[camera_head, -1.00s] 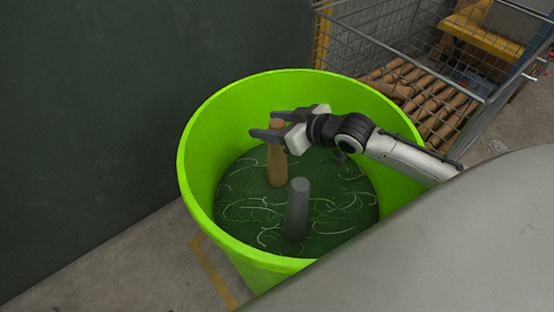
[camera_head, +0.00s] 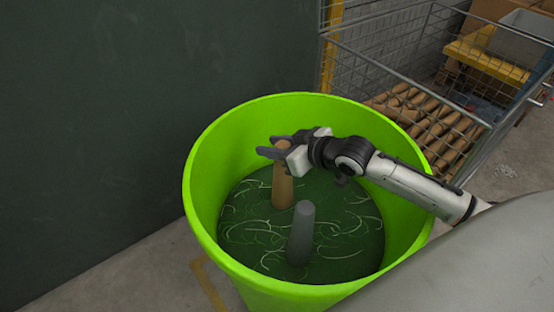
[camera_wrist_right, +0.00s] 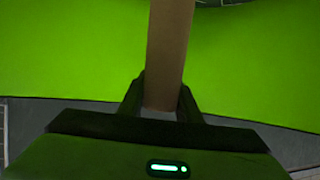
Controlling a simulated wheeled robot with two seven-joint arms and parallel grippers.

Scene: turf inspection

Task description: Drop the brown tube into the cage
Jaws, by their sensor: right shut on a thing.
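The brown tube (camera_head: 282,187) stands nearly upright inside a bright green bin, near its far left part. My right gripper (camera_head: 276,150) is shut on the tube's upper end. In the right wrist view the brown tube (camera_wrist_right: 166,55) runs between the two fingers of the right gripper (camera_wrist_right: 163,100). Whether the tube's lower end touches the bin's bottom is unclear. The wire cage (camera_head: 388,62) stands behind the bin at the upper right, with several brown tubes (camera_head: 440,125) lying in it. My left gripper is not in view.
The green bin (camera_head: 205,215) has a high wall around the tube. A grey tube (camera_head: 301,235) stands in it, close to the brown one, on dark green turf (camera_head: 340,255) with pale strands. A dark wall (camera_head: 90,120) is at the left. A yellow item (camera_head: 485,55) shows beyond the cage mesh.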

